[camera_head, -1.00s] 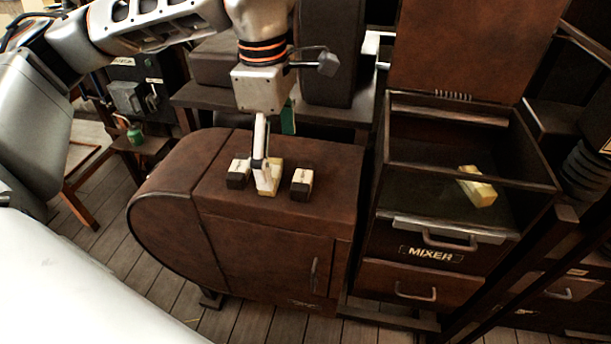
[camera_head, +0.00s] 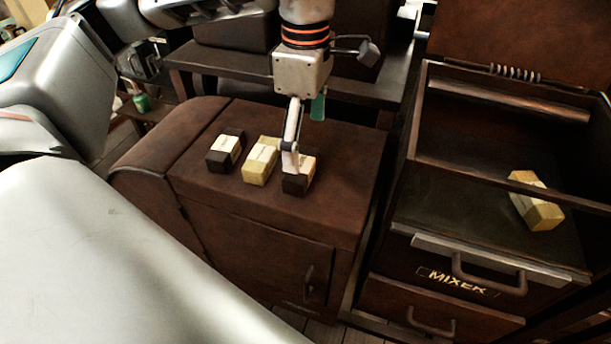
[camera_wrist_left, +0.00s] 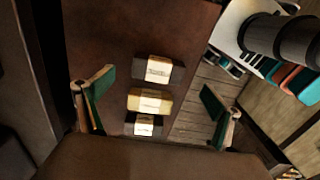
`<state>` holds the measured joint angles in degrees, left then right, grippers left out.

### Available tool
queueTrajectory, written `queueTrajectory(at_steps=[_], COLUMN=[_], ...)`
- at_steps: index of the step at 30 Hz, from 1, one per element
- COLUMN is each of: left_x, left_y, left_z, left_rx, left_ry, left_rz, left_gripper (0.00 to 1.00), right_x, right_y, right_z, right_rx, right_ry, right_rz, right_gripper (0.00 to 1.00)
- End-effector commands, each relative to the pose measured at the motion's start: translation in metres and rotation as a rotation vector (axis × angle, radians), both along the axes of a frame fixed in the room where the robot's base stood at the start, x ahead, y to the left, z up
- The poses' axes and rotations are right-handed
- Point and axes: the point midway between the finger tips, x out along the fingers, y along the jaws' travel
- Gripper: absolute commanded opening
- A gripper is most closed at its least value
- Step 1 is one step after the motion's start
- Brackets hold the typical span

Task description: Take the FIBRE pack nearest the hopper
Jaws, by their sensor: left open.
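Three packs stand in a row on a brown cabinet top: a dark one with a cream label (camera_head: 225,151) at left, a yellow one (camera_head: 260,162) in the middle, and a dark one with a cream label (camera_head: 298,184) at right, closest to the MIXER bin. Their printing is too small to read. My left gripper (camera_head: 303,140) is open over the right pack, one finger partly hiding it. The left wrist view shows the open fingers (camera_wrist_left: 158,105) either side of the row: dark pack (camera_wrist_left: 153,70), yellow pack (camera_wrist_left: 149,101), dark pack (camera_wrist_left: 144,125). My right gripper is out of view.
The open bin (camera_head: 445,205) labelled MIXER stands to the right, with a yellow pack (camera_head: 537,206) inside and its lid raised. A dark bench (camera_head: 345,95) stands behind the cabinet (camera_head: 340,190). The cabinet's front top is clear.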

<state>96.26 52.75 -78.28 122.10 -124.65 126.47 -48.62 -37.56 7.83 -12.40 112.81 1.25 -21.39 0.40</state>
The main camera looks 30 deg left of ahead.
Motion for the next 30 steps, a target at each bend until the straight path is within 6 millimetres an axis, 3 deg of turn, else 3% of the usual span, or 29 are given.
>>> queueTrajectory(at_steps=[11,18,28,29,30], left_x=[0.000,0.001,0.002,0.002,0.002], left_y=[0.000,0.002,0.002,0.002,0.002], left_z=[-0.037,-0.071,-0.078,-0.078,-0.078], left_rx=[-0.001,-0.001,0.000,0.000,0.000], left_ry=[0.002,0.004,0.000,0.001,0.001], left_rz=[-0.001,0.000,0.000,0.000,0.000], left_gripper=[0.92,0.92,0.92,0.90,0.79], right_x=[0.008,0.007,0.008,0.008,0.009], right_y=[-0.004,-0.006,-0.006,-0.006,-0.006], right_z=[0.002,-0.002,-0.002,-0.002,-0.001], right_rx=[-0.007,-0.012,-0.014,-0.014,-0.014], right_ry=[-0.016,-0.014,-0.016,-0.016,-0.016], right_rz=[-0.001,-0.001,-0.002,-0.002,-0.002], right_gripper=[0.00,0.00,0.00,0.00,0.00])
